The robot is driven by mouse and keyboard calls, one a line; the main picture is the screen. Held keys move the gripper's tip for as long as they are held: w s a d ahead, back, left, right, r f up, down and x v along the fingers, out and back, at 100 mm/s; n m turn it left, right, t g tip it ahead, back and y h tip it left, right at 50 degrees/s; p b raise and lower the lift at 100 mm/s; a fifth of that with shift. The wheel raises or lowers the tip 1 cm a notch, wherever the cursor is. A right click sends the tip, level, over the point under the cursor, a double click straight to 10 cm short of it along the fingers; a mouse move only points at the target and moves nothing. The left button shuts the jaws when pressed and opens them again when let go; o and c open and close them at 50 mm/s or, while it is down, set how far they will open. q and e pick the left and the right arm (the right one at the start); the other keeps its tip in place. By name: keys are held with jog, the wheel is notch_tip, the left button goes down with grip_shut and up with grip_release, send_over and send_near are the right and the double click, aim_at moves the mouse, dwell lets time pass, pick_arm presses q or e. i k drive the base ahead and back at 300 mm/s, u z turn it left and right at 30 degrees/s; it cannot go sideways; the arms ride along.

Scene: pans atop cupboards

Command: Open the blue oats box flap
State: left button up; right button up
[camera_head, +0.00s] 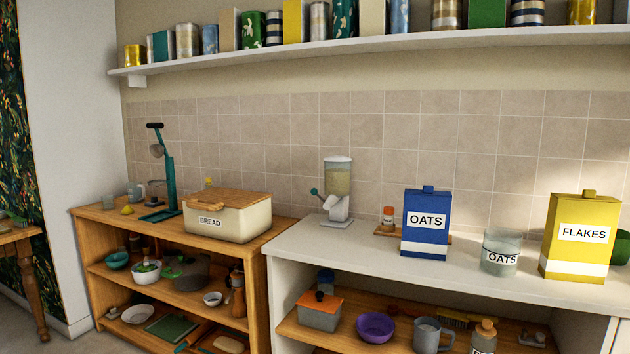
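The blue oats box (426,224) stands upright on the white countertop, right of the middle of the head view. It has a white OATS label and a white band near its base. A small blue tab (428,189) sticks up at its top, and the top looks closed. Neither of my grippers is in view, and nothing touches the box.
A clear OATS jar (500,253) and a yellow FLAKES box (580,236) stand to its right on the countertop (360,258). A small board with a jar (388,218) lies behind left, then a dispenser (338,190). Counter front is clear. A bread box (228,218) stands left.

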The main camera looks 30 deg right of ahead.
aim_at(428, 190)
jog(key=u, duration=0.25)
jog(key=i, duration=1.65)
jog(key=z, duration=1.15)
jog(key=i, duration=0.85)
jog(key=z, duration=1)
